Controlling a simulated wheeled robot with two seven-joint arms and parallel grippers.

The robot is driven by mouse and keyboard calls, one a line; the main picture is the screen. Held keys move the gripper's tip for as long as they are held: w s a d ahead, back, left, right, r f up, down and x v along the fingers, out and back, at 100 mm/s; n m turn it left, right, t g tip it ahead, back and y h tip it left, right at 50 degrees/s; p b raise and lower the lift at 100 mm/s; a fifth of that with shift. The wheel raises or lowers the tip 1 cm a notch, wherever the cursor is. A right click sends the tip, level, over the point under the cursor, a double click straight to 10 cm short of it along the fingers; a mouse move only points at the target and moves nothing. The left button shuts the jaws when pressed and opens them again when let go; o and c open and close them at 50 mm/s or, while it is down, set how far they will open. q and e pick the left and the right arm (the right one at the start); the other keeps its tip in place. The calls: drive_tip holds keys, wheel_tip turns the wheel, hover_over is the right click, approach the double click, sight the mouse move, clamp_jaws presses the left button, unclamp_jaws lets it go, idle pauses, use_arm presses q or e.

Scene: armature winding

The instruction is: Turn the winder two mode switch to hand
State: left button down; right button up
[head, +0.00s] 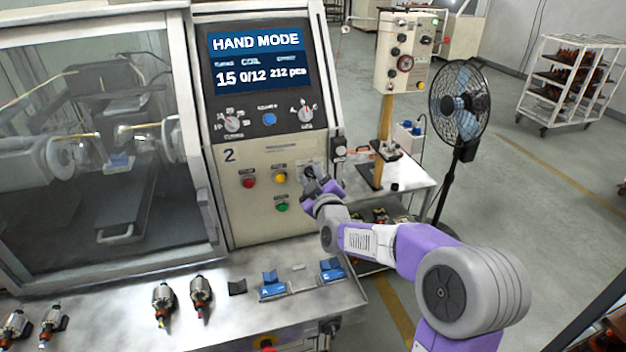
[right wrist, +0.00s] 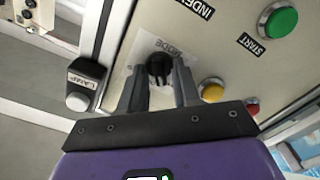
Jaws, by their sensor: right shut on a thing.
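The winder two panel (head: 265,200) carries a "2" label and a screen (head: 257,58) that reads HAND MODE. The mode switch is a black knob (right wrist: 159,68) on a pale plate marked MODE in the right wrist view. My right gripper (right wrist: 160,88) has its two grey fingers on either side of the knob, shut on it. In the head view my right gripper (head: 318,183) reaches the panel's right side and hides most of the switch. My left gripper is in neither view.
Red (head: 249,180), yellow (head: 279,177) and green (head: 281,207) buttons sit left of my right gripper. A lamp switch (right wrist: 84,84) is close beside it. Armatures (head: 163,302) and blue blocks (head: 272,284) lie on the bench below. A fan (head: 460,103) stands at right.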

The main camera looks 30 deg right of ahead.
drive_tip(key=shift+n, duration=0.6)
drive_tip(key=o, duration=0.7)
drive_tip(key=v, duration=0.7)
drive_tip(key=shift+s, duration=0.3)
drive_tip(key=shift+a, duration=0.1)
